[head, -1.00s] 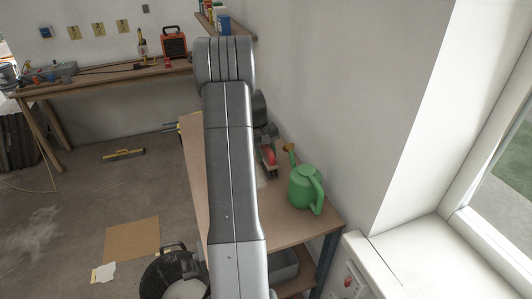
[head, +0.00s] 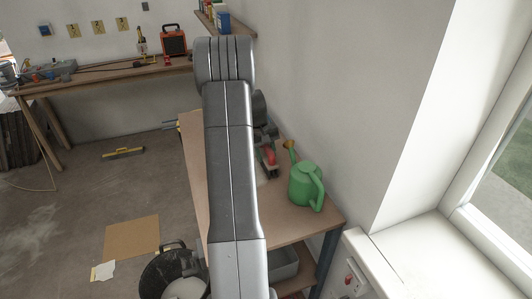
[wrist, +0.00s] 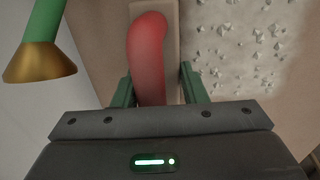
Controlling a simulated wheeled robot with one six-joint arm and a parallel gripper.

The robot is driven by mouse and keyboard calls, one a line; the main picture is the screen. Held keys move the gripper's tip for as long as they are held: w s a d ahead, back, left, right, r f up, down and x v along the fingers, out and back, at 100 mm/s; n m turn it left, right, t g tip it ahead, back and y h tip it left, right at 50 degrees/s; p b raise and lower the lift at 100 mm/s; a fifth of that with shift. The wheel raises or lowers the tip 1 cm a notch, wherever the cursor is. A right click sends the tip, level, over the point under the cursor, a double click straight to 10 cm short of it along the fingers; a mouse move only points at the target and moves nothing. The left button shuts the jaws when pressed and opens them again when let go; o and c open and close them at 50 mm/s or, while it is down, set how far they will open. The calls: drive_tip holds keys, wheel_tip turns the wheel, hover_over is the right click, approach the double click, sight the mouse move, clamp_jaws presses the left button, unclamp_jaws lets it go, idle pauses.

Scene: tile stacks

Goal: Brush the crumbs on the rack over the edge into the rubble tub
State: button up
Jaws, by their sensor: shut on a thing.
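In the wrist view, my gripper (wrist: 158,88) has its two green fingers on either side of the red handle of a brush (wrist: 148,45), shut on it. The brush's bristle end is not clearly seen. Pale crumbs (wrist: 235,45) lie scattered to the right of the brush on the rack's brown top. In the head view, the rack (head: 285,222) stands along the wall, and the red handle (head: 268,157) shows just right of my arm. The black rubble tub (head: 160,268) is on the floor at the rack's left front, partly hidden by my arm.
A green watering can (head: 304,186) stands on the rack near the wall; its brass spout end (wrist: 38,62) is close to the left of my gripper. A grey bin (head: 284,265) sits on the lower shelf. A cardboard sheet (head: 132,237) lies on the floor left of the tub.

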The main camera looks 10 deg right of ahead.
drive_tip(key=shift+a, duration=0.15)
drive_tip(key=shift+s+a+r, duration=0.1)
drive_tip(key=shift+s+a, duration=0.05)
drive_tip(key=shift+a, duration=0.55)
drive_tip(key=shift+s+a, duration=0.15)
drive_tip(key=shift+a, duration=0.5)
drive_tip(key=shift+s+a+b, duration=0.15)
drive_tip(key=shift+a+b, duration=0.1)
drive_tip(key=shift+a, duration=0.65)
drive_tip(key=shift+s+a+b, duration=0.2)
drive_tip(key=shift+a+b, duration=0.1)
drive_tip(key=shift+a, duration=0.65)
drive_tip(key=shift+s+a+b, duration=0.15)
drive_tip(key=shift+a+b, duration=0.1)
drive_tip(key=shift+a, duration=0.65)
drive_tip(key=shift+s+a+b, duration=0.15)
drive_tip(key=shift+s+a, duration=0.35)
drive_tip(key=shift+a, duration=2.05)
drive_tip(key=shift+s+a+b, duration=0.15)
drive_tip(key=shift+s+a, duration=0.4)
drive_tip(key=shift+a, duration=1.95)
drive_tip(key=shift+s+a+b, duration=0.15)
drive_tip(key=shift+s+a, duration=0.35)
drive_tip(key=shift+a, duration=2.05)
drive_tip(key=shift+s+a, duration=0.2)
drive_tip(key=shift+a, duration=0.7)
drive_tip(key=shift+s+a, duration=0.15)
drive_tip(key=shift+a, duration=0.7)
